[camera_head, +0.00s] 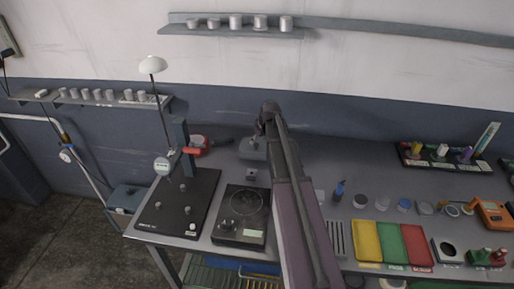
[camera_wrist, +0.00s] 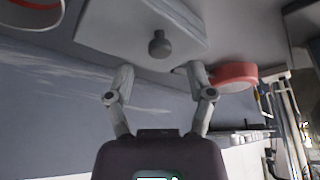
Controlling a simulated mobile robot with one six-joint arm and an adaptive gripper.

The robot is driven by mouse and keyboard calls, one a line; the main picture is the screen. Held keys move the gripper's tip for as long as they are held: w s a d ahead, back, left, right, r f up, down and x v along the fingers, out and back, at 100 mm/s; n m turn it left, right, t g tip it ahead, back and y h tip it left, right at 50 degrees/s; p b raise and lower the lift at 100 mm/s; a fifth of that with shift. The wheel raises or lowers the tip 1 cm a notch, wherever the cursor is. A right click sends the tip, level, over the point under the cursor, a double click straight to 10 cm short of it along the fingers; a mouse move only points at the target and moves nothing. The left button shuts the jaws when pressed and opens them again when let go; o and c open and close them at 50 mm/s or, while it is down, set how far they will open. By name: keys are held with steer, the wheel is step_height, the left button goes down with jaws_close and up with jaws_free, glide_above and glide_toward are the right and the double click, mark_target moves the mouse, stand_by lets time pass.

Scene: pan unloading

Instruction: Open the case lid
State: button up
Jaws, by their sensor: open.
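A pale grey square plate (camera_wrist: 115,28) with a dark round knob (camera_wrist: 158,44) shows at the top of the wrist view; it looks like the case lid and lies flat. My gripper (camera_wrist: 160,74) is open and empty, its two fingers spread with the knob between and beyond their tips. I see no contact with the knob. In the head view my gripper (camera_head: 262,128) is at the back of the bench, by a grey box (camera_head: 252,150) that seems to be the case. My arm hides part of that area.
A black device with a round plate (camera_head: 242,215) stands in front of the grey box. A black-based stand (camera_head: 178,205) is to the left, with a red part (camera_head: 196,146) behind it. Yellow (camera_head: 366,241), green (camera_head: 391,243) and red (camera_head: 417,245) trays lie right of my arm.

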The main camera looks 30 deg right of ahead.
mark_target(257, 144)
steer(key=shift+b+x, duration=1.15)
steer(key=shift+x, duration=0.4)
jaws_close()
steer(key=shift+d, duration=0.1)
